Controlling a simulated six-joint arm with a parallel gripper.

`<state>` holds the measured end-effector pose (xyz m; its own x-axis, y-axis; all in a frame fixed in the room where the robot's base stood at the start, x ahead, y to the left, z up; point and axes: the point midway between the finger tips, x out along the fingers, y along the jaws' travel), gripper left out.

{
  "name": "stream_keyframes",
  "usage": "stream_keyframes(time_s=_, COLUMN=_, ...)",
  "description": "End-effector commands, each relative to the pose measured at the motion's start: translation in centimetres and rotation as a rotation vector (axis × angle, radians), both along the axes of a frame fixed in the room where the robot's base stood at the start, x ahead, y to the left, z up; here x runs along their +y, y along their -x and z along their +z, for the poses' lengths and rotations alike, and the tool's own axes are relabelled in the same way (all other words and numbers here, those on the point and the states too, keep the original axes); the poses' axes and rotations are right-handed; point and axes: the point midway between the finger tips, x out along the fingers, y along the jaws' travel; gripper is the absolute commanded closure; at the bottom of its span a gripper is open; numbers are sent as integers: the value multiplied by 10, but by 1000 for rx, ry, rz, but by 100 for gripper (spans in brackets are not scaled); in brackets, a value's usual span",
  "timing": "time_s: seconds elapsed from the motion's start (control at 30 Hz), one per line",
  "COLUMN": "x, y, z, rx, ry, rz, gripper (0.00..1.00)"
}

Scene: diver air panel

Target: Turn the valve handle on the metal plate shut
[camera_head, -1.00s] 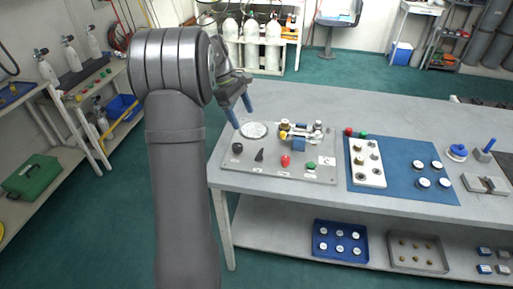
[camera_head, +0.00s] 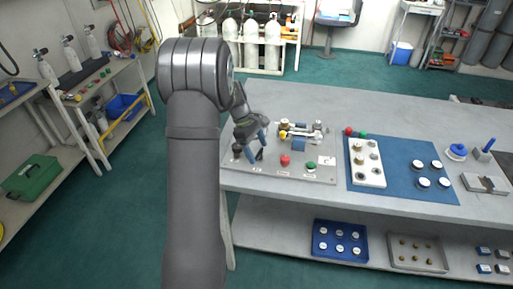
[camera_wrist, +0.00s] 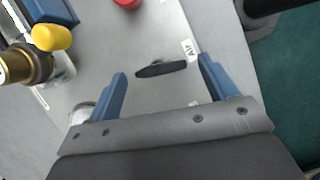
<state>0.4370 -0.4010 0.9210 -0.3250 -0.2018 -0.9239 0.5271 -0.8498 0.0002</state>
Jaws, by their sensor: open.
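The valve handle (camera_head: 260,154) is a small black lever on the grey metal plate (camera_head: 325,176), near its front edge. In the wrist view the handle (camera_wrist: 161,69) lies nearly crosswise between my fingertips, with a gap on both sides. My gripper (camera_head: 255,145) is open, with blue fingers, above the left part of the plate. In the wrist view my gripper (camera_wrist: 162,67) straddles the handle without visible contact. I cannot tell the exact height of the fingertips above the plate. My gripper partly covers the plate's left part in the head view.
A red knob (camera_head: 285,160) and a green knob (camera_head: 311,165) stand right of the handle; a black knob (camera_head: 237,149) stands left. A yellow-capped fitting (camera_wrist: 52,37) and brass piece (camera_wrist: 15,66) are near my left finger. A blue mat (camera_head: 398,188) lies farther right.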

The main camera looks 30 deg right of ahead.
Motion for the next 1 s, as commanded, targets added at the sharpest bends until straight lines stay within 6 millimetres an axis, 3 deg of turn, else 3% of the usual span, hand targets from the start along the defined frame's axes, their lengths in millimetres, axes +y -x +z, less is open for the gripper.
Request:
stream_keyframes(time_s=0.1, x=0, y=0, z=0, rx=0, ry=0, rz=0, gripper=24)
stream_keyframes(time_s=0.33, x=0, y=0, z=0, rx=0, ry=0, rz=0, gripper=67)
stream_keyframes(time_s=0.67, x=0, y=0, z=0, rx=1, ry=0, rz=-43, gripper=66)
stream_keyframes(time_s=1.0, x=-2, y=-3, z=0, rx=1, ry=-1, rz=-271, gripper=66)
